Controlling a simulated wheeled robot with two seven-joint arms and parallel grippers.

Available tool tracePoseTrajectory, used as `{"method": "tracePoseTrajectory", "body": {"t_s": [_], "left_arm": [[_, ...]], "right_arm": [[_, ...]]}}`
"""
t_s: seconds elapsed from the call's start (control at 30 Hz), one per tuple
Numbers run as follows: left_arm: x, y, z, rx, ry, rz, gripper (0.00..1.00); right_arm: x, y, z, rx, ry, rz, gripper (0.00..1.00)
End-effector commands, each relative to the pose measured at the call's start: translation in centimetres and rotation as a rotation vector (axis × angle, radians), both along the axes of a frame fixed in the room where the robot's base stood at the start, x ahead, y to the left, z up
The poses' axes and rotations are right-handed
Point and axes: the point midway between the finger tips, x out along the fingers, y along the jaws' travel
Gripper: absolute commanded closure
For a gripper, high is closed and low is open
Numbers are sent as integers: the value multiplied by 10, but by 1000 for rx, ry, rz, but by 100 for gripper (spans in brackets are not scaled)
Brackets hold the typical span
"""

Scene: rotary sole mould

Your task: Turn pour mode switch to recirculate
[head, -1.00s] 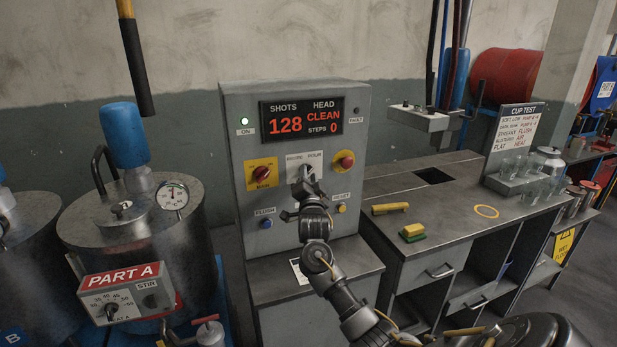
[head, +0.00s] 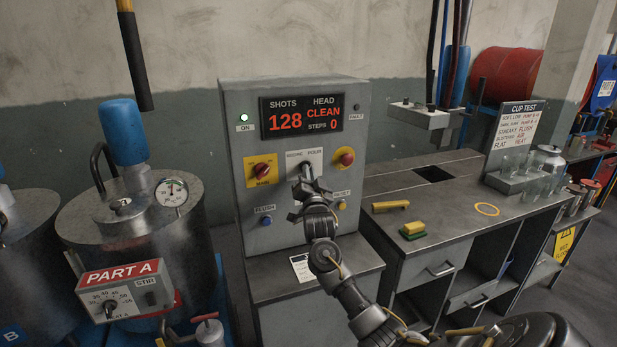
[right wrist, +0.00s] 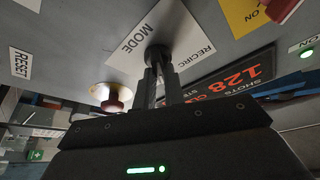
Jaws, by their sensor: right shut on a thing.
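The pour mode switch (right wrist: 157,54) is a dark knob on a white plate on the grey control cabinet. In the head view its plate (head: 293,160) reads RECIRC and POUR, and my gripper covers most of the knob. My right gripper (head: 307,178) reaches up to the knob from below. In the right wrist view the two fingers of the right gripper (right wrist: 156,78) are shut on the knob, one on each side. Which label the knob points to is hidden. My left gripper is in neither view.
A yellow-plated selector (head: 262,170) sits left of the switch and a red knob (head: 345,157) close on its right. Blue (head: 266,221) and yellow (head: 342,205) buttons sit below. The display (head: 302,114) reads 128, CLEAN, STEPS 0. A workbench (head: 450,200) stands right.

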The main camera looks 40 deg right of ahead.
Motion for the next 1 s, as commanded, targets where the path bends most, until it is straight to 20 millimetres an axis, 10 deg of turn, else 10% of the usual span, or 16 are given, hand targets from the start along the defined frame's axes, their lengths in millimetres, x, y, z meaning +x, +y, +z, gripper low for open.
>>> {"method": "tracePoseTrajectory", "body": {"t_s": [1.0], "left_arm": [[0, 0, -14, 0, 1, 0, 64]], "right_arm": [[-2, -5, 1, -911, 316, -1, 100]]}}
